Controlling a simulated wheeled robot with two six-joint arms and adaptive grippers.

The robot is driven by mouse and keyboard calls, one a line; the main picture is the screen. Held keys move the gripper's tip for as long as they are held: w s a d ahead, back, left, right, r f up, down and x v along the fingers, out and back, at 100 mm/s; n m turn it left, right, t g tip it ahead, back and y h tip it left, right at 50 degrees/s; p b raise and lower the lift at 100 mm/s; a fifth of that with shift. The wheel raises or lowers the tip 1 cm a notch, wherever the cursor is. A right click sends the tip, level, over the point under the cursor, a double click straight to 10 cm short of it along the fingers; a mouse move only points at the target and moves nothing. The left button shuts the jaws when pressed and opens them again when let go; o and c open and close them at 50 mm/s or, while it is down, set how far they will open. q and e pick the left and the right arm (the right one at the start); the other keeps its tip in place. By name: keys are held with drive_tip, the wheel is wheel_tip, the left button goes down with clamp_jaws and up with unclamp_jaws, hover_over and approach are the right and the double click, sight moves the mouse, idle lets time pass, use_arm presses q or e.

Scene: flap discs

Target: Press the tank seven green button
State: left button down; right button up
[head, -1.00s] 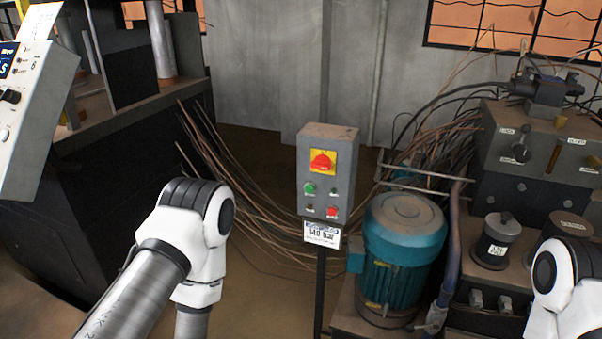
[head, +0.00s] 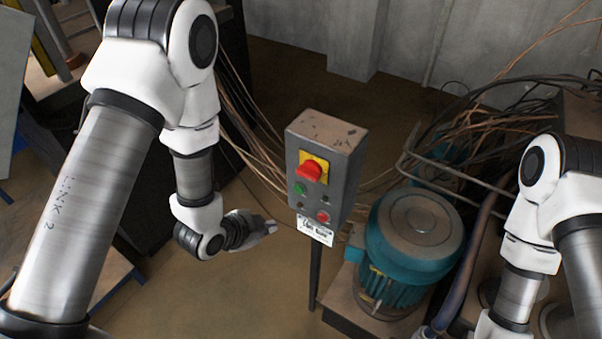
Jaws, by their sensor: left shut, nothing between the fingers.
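A grey control box (head: 325,170) stands on a thin post near the middle of the head view. Its front carries a red knob on a yellow plate (head: 312,168), a green button (head: 299,188) at the left below it, and a red button (head: 322,216) at the lower right. A white label (head: 315,231) hangs under the box. My left gripper (head: 272,227) is shut and empty, to the left of the box and a little lower than the green button, apart from it. My right gripper is out of view; only my right arm shows at the right edge.
A teal motor (head: 413,240) stands just right of the post. Cables and thin pipes (head: 470,135) run behind it. A dark machine side (head: 235,60) is behind my left arm. The brown floor left of the post is clear.

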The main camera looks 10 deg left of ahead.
sight(299, 189)
use_arm(q)
drive_tip(key=w+d+p, duration=0.1)
drive_tip(key=w+d, duration=0.1)
drive_tip(key=w, duration=0.6)
drive_tip(key=shift+d+r, duration=0.4)
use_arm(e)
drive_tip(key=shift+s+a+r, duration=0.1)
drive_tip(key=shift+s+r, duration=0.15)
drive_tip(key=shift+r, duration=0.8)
use_arm(q)
drive_tip(key=shift+w+p, duration=0.15)
drive_tip(key=shift+p, duration=0.15)
drive_tip(key=shift+w+d, duration=0.15)
drive_tip(key=shift+w, duration=0.1)
drive_tip(key=shift+w+d, duration=0.15)
drive_tip(key=shift+w, duration=0.35)
idle(0.7)
drive_tip(key=shift+s, duration=0.1)
drive_tip(key=shift+s+a, duration=0.3)
drive_tip(key=shift+s, duration=0.45)
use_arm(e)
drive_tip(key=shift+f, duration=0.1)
